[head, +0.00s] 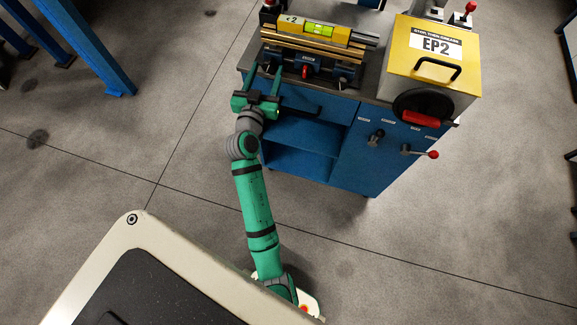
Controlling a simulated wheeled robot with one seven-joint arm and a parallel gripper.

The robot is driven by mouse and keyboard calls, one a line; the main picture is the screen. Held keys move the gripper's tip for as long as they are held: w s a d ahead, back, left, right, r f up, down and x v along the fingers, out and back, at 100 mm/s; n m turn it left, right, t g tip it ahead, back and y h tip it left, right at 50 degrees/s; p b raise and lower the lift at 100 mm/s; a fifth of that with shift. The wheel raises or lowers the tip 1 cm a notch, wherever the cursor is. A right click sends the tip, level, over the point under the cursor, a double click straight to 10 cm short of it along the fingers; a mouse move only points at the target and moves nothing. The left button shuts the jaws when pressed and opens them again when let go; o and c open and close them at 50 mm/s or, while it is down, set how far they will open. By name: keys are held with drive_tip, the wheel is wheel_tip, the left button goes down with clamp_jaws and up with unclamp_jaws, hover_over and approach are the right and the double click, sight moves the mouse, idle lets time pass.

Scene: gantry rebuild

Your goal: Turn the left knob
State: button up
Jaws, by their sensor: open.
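My green gripper (265,75) is open, at the left end of a bench device on the blue cabinet. Its two fingers point toward the device's front face, one on each side of a gap. I cannot tell whether a knob sits between them or whether they touch anything. A red knob (305,72) shows on the device's front, to the right of the fingers. A dark knob (342,85) shows further right. Two more handles are on the cabinet front: a black one (376,138) and a lever with a red ball (432,154).
The blue cabinet (350,160) has an open shelf on its left. A yellow-topped box (408,65) marked EP2, with a dark handwheel (423,106), stands on its right. A level (319,29) lies on the device. Blue legs (85,45) stand at upper left. The floor between is clear.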

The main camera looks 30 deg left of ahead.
drive_tip(key=shift+m, duration=0.9)
drive_tip(key=shift+s+m, duration=0.1)
drive_tip(key=shift+m, duration=0.3)
drive_tip(key=v, duration=1.1)
drive_tip(key=s+d+f+n+g, duration=0.1)
drive_tip(key=s+d+f, duration=0.3)
drive_tip(key=d+f, duration=0.2)
drive_tip(key=s+d+f+n+g+h, duration=0.1)
drive_tip(key=s+d+f, duration=0.3)
drive_tip(key=d, duration=0.5)
drive_tip(key=shift+s+d+f+h, duration=0.3)
drive_tip(key=shift+s+f, duration=0.05)
drive_tip(key=shift+f, duration=0.75)
drive_tip(key=shift+d, duration=0.1)
drive_tip(key=shift+s, duration=0.15)
drive_tip(key=s+d+r+m+h, duration=0.1)
drive_tip(key=s+d+r+h, duration=0.1)
drive_tip(key=s+d, duration=0.6)
drive_tip(key=s+d+r+m+h, duration=0.2)
drive_tip(key=s+d+r, duration=0.2)
drive_tip(key=s+d, duration=0.4)
drive_tip(key=shift+s+d+t, duration=0.25)
drive_tip(key=shift+d+t, duration=0.05)
drive_tip(key=shift+d, duration=0.35)
